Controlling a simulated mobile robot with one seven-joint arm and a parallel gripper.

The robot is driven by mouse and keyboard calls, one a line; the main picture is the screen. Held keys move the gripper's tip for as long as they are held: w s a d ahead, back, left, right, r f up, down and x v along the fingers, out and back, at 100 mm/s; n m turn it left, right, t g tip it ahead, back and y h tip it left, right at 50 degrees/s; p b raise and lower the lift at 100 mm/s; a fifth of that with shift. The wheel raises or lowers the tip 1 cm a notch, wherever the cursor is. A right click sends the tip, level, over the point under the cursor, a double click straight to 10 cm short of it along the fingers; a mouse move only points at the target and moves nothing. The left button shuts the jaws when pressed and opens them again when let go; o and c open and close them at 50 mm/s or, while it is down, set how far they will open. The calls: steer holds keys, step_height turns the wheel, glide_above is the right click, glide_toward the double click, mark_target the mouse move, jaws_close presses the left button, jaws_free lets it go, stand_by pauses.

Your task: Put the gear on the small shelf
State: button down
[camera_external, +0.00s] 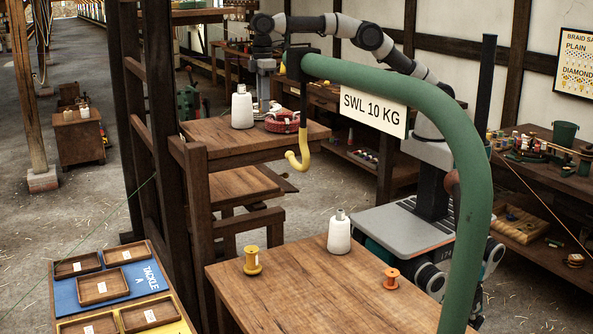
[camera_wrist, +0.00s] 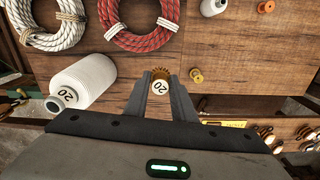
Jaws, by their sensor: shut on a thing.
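A lower wooden board (camera_external: 240,186) under that top may be the small shelf; I cannot tell for sure. Its visible part is bare.
A yellow hook (camera_external: 299,158) hangs from a green crane arm (camera_external: 430,90) in front.

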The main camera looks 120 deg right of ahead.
mark_target(264, 136)
step_height(264, 136, down, 8)
steer(key=shift+f, duration=0.1)
stand_by(0.4)
steer(key=shift+f, duration=0.1)
steer(key=c, duration=1.5)
jaws_free()
